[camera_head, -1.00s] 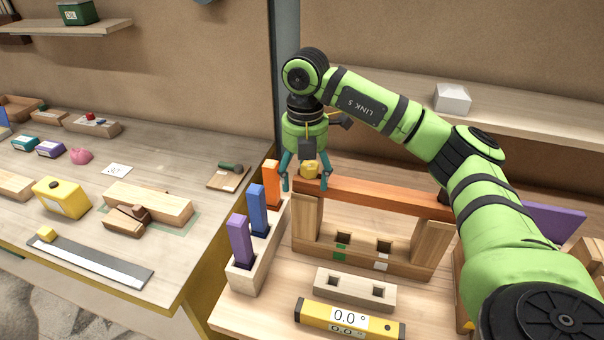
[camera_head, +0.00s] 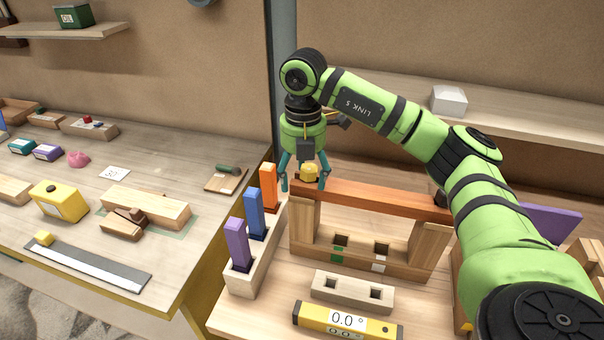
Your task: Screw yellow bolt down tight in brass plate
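The yellow bolt (camera_head: 309,172) shows as a yellow head at the left end of the reddish-brown beam (camera_head: 385,198). My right gripper (camera_head: 305,186) points down over it, with its teal fingers spread to either side of the head. Gaps show between the fingers and the head, so the gripper looks open and not clamped on it. The brass plate cannot be made out; the gripper and bolt head cover that spot. How deep the bolt sits cannot be told. My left gripper is not in view.
A holder (camera_head: 243,275) with purple, blue and orange upright pieces stands close left of the beam. A pale block with two square holes (camera_head: 352,290) and a yellow level reading 0.0 (camera_head: 347,319) lie in front. The left workbench (camera_head: 75,220) carries several tools and blocks.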

